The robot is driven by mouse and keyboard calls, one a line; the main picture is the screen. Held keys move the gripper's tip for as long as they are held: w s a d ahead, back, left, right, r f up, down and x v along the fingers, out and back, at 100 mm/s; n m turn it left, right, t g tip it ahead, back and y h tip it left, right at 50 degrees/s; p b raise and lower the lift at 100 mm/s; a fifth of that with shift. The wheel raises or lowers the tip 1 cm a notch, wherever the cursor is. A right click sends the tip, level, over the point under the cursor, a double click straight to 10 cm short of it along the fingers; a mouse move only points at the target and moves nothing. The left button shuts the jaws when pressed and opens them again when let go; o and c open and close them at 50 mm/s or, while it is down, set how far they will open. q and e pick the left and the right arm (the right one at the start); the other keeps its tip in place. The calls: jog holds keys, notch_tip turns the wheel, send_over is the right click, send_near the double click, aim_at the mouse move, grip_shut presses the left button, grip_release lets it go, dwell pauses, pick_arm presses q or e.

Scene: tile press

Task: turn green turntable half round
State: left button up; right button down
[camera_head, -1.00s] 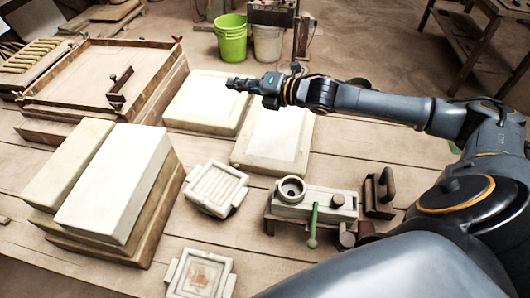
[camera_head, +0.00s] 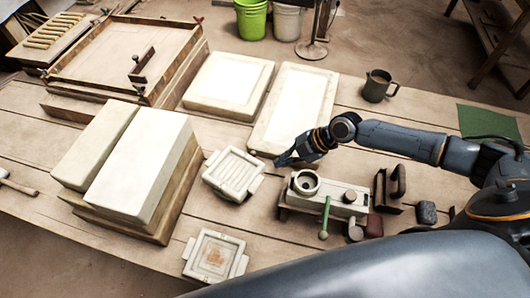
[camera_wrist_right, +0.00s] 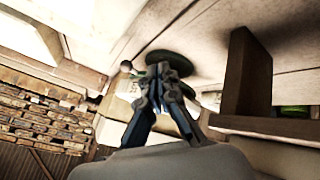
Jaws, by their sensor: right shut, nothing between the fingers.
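In the right wrist view a round dark green disc (camera_wrist_right: 185,64) lies just beyond my right fingers, partly covered by them. My right gripper (camera_head: 281,161) is shut and empty, low near the front edge of a white slab and just behind the small press. It also shows in the right wrist view (camera_wrist_right: 160,72). I cannot tell whether its fingertips touch the disc. My left gripper is not in view.
The small press (camera_head: 335,198) has a green lever (camera_head: 325,218). A square pale mould (camera_head: 232,174) and a tile frame (camera_head: 213,257) stand to its left. Large pale blocks (camera_head: 140,165) stand farther left. A dark green mug (camera_head: 375,89) and green sheet (camera_head: 490,122) are at right.

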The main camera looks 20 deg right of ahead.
aim_at(257, 150)
jog(key=x, duration=0.3)
jog(key=shift+w+a+f+p, duration=0.15)
jog(key=shift+a+f+p, duration=0.1)
jog(key=shift+a+p, duration=0.1)
jog(key=shift+w+a+r+p, duration=0.15)
jog(key=shift+w+a+p, duration=0.15)
jog(key=shift+w, duration=0.3)
jog(key=shift+w+a+r+p, duration=0.15)
jog(key=shift+w+p, duration=0.1)
jog(key=shift+w, duration=0.3)
jog(key=shift+w+a, duration=0.3)
jog(key=shift+w, duration=0.3)
jog(key=b, duration=0.1)
jog(key=w+b, duration=0.1)
jog(key=w+a+b, duration=0.1)
jog(key=b, duration=0.1)
jog(key=shift+f, duration=0.3)
jog(key=shift+w+a+r+b, duration=0.1)
jog(key=shift+w+r+b, duration=0.1)
jog(key=shift+w+b, duration=0.2)
jog(key=shift+r, duration=0.1)
jog(key=shift+s, duration=0.1)
